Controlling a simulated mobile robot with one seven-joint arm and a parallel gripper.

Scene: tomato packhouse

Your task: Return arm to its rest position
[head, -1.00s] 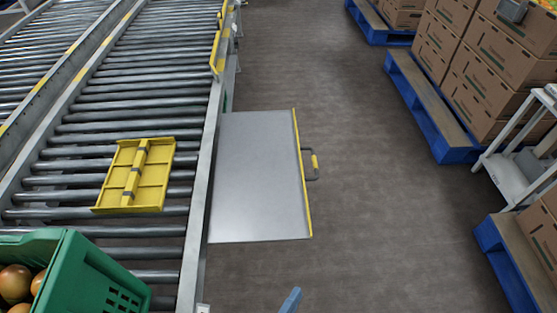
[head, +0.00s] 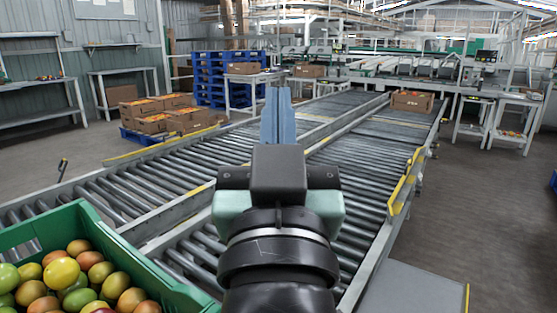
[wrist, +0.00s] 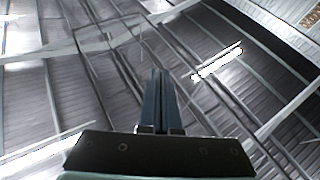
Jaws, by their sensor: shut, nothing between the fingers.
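My gripper (head: 279,116) stands upright in the middle of the head view, its two blue-grey fingers together and pointing up. It is shut with nothing between the fingers. In the wrist view my gripper (wrist: 158,95) also shows its fingers side by side, against the roof and its lights. My arm rises from the bottom of the head view, in front of the roller conveyor (head: 168,211), and hides part of it.
A green crate (head: 152,252) of tomatoes is at the lower left. A grey platform (head: 417,290) juts from the conveyor's right side. A carton (head: 411,101) sits farther along the rollers. Blue pallets (head: 217,76) stand behind.

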